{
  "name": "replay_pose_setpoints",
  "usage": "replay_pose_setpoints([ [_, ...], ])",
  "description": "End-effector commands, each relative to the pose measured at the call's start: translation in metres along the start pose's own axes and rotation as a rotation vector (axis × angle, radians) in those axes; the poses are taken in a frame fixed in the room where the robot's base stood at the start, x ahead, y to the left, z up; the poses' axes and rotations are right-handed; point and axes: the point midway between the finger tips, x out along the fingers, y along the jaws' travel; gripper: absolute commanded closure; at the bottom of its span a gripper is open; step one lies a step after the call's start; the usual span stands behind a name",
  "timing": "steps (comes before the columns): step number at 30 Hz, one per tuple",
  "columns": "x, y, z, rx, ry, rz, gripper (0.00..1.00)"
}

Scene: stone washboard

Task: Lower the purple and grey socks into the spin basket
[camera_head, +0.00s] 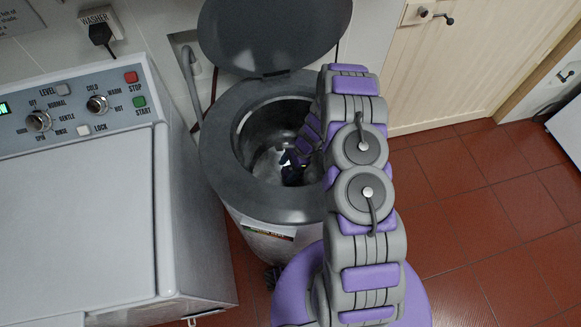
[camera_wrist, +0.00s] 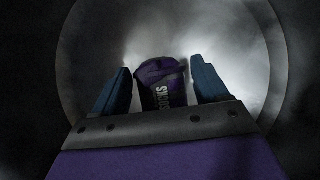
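The purple and grey socks are a dark purple rolled bundle (camera_wrist: 160,84) with light "SOCKS" lettering in the wrist view. They are down inside the spin basket (camera_wrist: 255,60). In the head view my arm bends down into the open spin basket (camera_head: 251,138), and the gripper (camera_head: 291,159) is small and dark there. A dark shape below it is too small to make out.
The spinner's grey rim (camera_head: 222,168) surrounds the basket, close to my arm on the right. Its round lid (camera_head: 275,30) stands open behind. A washer (camera_head: 75,215) with a control panel stands at left. Red tiled floor (camera_head: 470,200) is clear at right.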

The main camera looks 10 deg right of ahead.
Motion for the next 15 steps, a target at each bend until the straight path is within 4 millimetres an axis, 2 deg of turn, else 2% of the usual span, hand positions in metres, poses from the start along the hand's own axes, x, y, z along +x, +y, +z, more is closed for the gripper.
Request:
replay_pose_setpoints([
  [1,-0.0005,0.0,-0.0012,0.0,-0.001,-0.001,0.21],
  [5,-0.0019,0.0,-0.0044,0.001,-0.005,-0.002,0.09],
  [15,-0.0074,-0.0003,-0.004,0.0,-0.005,-0.002,0.09],
])
